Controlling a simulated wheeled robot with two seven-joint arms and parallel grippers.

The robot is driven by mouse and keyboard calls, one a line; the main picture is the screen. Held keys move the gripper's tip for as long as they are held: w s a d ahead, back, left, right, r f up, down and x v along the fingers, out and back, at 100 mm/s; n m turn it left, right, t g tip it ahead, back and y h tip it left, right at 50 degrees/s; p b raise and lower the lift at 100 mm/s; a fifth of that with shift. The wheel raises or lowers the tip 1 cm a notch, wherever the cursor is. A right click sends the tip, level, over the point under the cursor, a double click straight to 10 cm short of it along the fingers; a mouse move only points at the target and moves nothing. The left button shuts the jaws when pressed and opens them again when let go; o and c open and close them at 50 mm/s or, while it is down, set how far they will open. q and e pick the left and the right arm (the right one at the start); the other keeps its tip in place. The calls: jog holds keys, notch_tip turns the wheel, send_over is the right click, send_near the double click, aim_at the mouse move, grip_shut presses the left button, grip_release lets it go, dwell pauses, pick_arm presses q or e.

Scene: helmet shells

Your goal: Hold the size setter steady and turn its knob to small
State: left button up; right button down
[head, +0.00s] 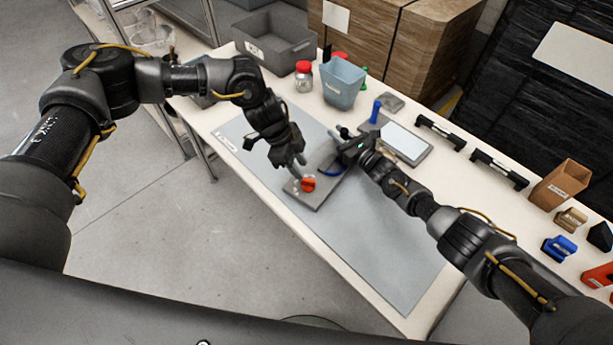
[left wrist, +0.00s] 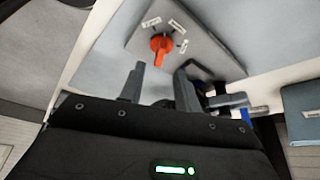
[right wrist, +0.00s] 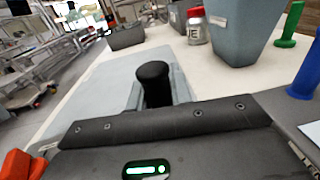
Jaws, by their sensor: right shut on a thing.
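The size setter (head: 312,195) is a grey plate on the grey mat, with an orange-red knob (head: 308,184) near its front end. In the left wrist view the knob (left wrist: 161,44) has several small white labels around its upper and right side; their words are too small to read. My left gripper (head: 300,160) is open just above the knob, its fingers apart and short of it. My right gripper (head: 340,137) is shut on the setter's black upright handle (right wrist: 153,82) at the far end. Which label the knob points to I cannot tell.
A blue-grey bin (head: 342,82), a red-lidded jar (head: 304,77) and a grey crate (head: 272,38) stand at the back. A grey device with a pale screen (head: 404,142) lies right of the mat (head: 382,250). The mat's near part is clear.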

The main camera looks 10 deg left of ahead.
aim_at(308, 180)
pick_arm(q)
jog(key=x, duration=0.5)
jog(key=shift+f, duration=0.35)
jog(key=shift+c, duration=0.3)
grip_shut()
